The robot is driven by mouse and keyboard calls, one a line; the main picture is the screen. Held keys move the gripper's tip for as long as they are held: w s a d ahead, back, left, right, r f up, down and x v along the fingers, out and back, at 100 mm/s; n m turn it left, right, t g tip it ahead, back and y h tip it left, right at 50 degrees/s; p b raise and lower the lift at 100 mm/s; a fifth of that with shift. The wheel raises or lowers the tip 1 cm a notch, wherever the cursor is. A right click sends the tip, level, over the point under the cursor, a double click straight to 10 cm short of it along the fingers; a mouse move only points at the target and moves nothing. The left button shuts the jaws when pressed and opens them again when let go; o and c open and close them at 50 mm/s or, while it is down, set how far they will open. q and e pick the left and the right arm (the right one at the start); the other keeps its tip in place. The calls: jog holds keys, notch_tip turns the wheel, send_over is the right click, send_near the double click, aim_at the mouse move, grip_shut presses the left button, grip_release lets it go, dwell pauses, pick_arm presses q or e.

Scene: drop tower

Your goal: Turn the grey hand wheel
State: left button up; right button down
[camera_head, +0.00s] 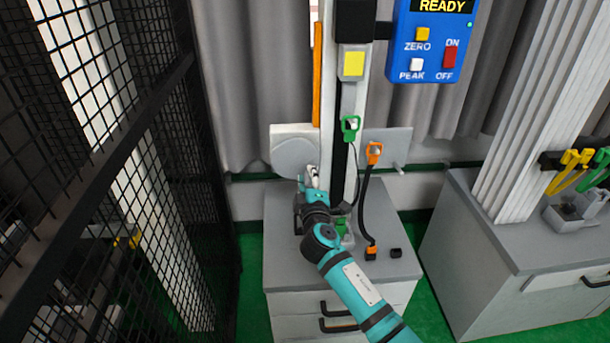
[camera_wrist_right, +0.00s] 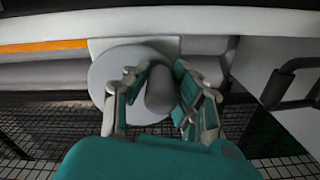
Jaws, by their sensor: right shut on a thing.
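The grey hand wheel (camera_head: 289,150) is a round disc on the left side of the tower's column, partly hidden in the head view by my right gripper. The wrist view shows the hand wheel (camera_wrist_right: 104,72) as a disc with a thick grey knob (camera_wrist_right: 160,88) standing out from it. My right gripper (camera_head: 313,174) is at the wheel's lower right. In the wrist view my right gripper's fingers (camera_wrist_right: 158,85) are on both sides of the knob, shut on it. My left gripper is not in view.
The tower stands on a grey cabinet (camera_head: 285,262). A blue control box (camera_head: 430,45) reads READY. A black cable with an orange clip (camera_head: 374,152) hangs right of the column. A black mesh fence (camera_head: 140,190) is on the left. Another cabinet (camera_head: 480,270) stands right.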

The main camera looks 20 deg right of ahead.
aim_at(314, 160)
jog(key=n+p, duration=0.1)
jog(key=r+n+p, duration=0.1)
jog(key=n, duration=0.1)
jog(key=d+r+n+p, duration=0.1)
jog(key=shift+s+d+n, duration=0.1)
jog(key=shift+s+n, duration=0.05)
jog(key=shift+n, duration=0.15)
jog(key=shift+d+r+n+p, duration=0.1)
jog(key=shift+r+n+p, duration=0.3)
jog(key=shift+n+p, duration=0.55)
jog(key=shift+d+r+n+p, duration=0.1)
jog(key=shift+r+n+p, duration=0.35)
jog(key=shift+n, duration=0.8)
jog(key=c, duration=1.1)
grip_release()
jog(key=shift+s, duration=0.1)
jog(key=shift+o, duration=0.2)
jog(key=shift+a+f, duration=0.1)
